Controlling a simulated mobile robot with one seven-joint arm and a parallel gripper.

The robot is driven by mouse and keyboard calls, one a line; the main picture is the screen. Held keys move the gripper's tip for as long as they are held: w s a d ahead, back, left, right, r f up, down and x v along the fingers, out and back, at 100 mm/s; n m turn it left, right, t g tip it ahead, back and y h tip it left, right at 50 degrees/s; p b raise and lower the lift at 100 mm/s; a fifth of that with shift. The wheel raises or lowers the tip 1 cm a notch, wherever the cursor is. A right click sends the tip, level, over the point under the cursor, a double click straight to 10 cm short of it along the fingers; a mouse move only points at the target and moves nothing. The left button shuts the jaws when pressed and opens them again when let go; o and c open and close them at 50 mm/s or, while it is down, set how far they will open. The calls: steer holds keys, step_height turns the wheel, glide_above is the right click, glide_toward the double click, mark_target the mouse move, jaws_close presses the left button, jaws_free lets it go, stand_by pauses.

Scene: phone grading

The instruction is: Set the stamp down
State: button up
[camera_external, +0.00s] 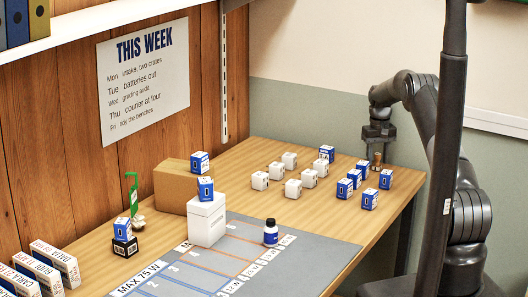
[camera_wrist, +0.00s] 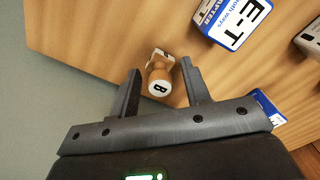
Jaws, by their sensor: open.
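The stamp is a small wooden piece with a round knob top marked "B". In the wrist view the stamp (camera_wrist: 159,70) shows between the two spread fingers of my gripper (camera_wrist: 161,75), with a gap on either side. In the external view the stamp (camera_external: 376,159) stands upright on the table near its far right edge. My gripper (camera_external: 378,138) is open just above it there, pointing down. The stamp's lower part is small and hard to make out.
Several blue-and-white boxes (camera_external: 345,188) stand left and in front of the stamp, one box (camera_wrist: 233,20) close by in the wrist view. Several white cubes (camera_external: 293,188) lie further left. The wooden table's (camera_external: 399,178) right edge is near.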

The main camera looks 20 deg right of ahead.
mark_target(378, 154)
step_height(378, 154, up, 12)
steer(key=s+a+r+t, duration=0.1)
steer(key=s+a+r, duration=0.1)
steer(key=s+r, duration=0.45)
steer(key=s+a+r+t, duration=0.1)
steer(key=s+a+r, duration=0.2)
steer(key=r, duration=0.6)
steer(key=s+a+r, duration=0.2)
steer(key=s+r, duration=0.2)
steer(key=s, duration=0.3)
steer(key=s+a+r, duration=0.2)
steer(key=s+r, duration=0.1)
steer(key=s, duration=0.3)
steer(key=s+a+f+t, duration=0.1)
steer(key=s+f, duration=0.1)
steer(key=s, duration=1.2)
steer(key=s+a+f+t, duration=0.2)
steer(key=s+f, duration=0.1)
steer(key=s, duration=1.2)
steer(key=shift+s+a+f+t, duration=0.15)
steer(key=shift+a+f+t, duration=0.1)
steer(key=shift+f+t, duration=0.05)
